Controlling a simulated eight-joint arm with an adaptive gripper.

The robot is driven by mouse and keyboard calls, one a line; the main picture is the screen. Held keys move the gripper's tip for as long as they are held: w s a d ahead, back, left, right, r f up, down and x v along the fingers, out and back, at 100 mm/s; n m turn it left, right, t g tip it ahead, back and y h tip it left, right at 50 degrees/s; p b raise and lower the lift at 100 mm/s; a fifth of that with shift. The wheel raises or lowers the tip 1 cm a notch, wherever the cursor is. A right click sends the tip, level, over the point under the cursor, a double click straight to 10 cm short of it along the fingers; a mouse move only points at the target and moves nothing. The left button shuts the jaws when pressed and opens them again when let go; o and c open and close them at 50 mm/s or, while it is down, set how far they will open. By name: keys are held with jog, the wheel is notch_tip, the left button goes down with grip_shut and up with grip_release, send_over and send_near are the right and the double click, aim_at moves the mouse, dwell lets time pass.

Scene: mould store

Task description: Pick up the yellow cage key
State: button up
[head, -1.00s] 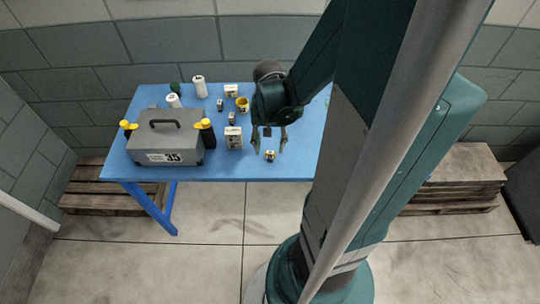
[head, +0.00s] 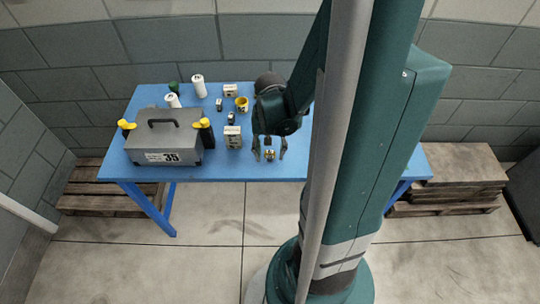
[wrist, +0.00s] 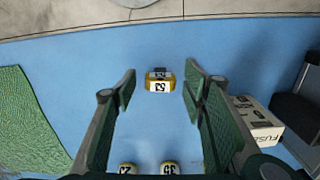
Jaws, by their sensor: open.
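A small yellow item with a white number label, which I take for the yellow cage key (wrist: 158,85), lies on the blue table (wrist: 240,50). It also shows near the front edge in the head view (head: 270,156). My gripper (wrist: 160,93) is open and empty, with its fingers on either side of the key in the wrist view. In the head view my gripper (head: 269,151) is just above or around the key; I cannot tell the exact height. Two small numbered items, one of them here (wrist: 128,168), are partly cut off at the bottom of the wrist view.
A grey case (head: 165,140) marked 35 stands at the left, with yellow-topped black items beside it. A white fuse box (head: 233,137) stands left of my gripper. A yellow cup (head: 242,104) and white rolls (head: 198,85) are behind. A green mat (wrist: 30,120) lies at the wrist view's left.

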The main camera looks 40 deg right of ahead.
aim_at(270, 151)
jog(key=shift+c, duration=0.5)
jog(key=c, duration=0.9)
jog(key=shift+r, duration=0.15)
jog(key=shift+r+p, duration=1.3)
jog(key=shift+r, duration=3.6)
